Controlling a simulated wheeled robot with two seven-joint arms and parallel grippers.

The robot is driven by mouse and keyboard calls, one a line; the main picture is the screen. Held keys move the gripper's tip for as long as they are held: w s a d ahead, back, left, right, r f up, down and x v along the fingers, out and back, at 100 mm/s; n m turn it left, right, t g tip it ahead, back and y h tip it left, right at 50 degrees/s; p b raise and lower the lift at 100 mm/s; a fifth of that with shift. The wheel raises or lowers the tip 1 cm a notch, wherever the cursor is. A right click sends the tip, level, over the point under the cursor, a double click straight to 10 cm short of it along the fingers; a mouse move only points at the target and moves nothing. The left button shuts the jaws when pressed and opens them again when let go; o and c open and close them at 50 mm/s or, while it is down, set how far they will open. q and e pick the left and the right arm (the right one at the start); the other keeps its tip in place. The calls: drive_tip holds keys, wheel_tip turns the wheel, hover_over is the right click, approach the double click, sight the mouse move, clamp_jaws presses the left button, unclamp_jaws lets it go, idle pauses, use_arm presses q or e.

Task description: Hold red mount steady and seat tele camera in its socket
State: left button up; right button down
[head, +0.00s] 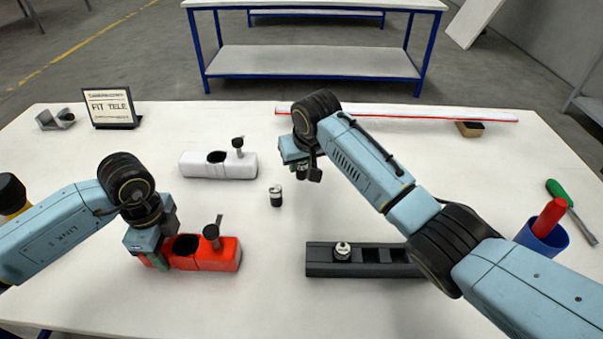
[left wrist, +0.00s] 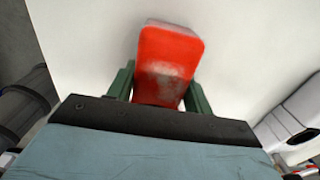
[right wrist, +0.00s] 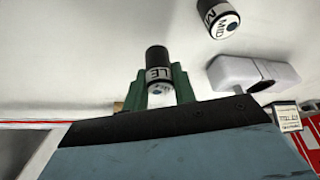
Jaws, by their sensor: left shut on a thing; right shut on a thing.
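The red mount (head: 215,262) lies on the table at front left, with a dark round socket (head: 185,246) and a black knobbed lever (head: 212,232). My left gripper (head: 155,262) is shut on its left end. The left wrist view shows the red mount (left wrist: 168,62) between the green fingers (left wrist: 158,92). My right gripper (right wrist: 158,88) is shut on the tele camera (right wrist: 158,65), a dark cylinder with a white band partly reading "LE". In the head view my right gripper (head: 302,168) is above the table, behind and right of the red mount, apart from it.
A camera marked "MID" (right wrist: 220,18) stands on the table, also in the head view (head: 276,196). A white mount (head: 195,165) lies behind the red one. A black tray (head: 320,268) holds another camera (head: 342,250). A sign (head: 110,107) stands back left; a blue cup (head: 541,238) is right.

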wheel_tip(320, 180, up, 6)
drive_tip(key=shift+r, duration=0.1)
idle(0.4)
use_arm(q)
drive_tip(key=o, duration=0.9)
drive_tip(key=shift+o, duration=0.2)
drive_tip(key=shift+r, duration=0.1)
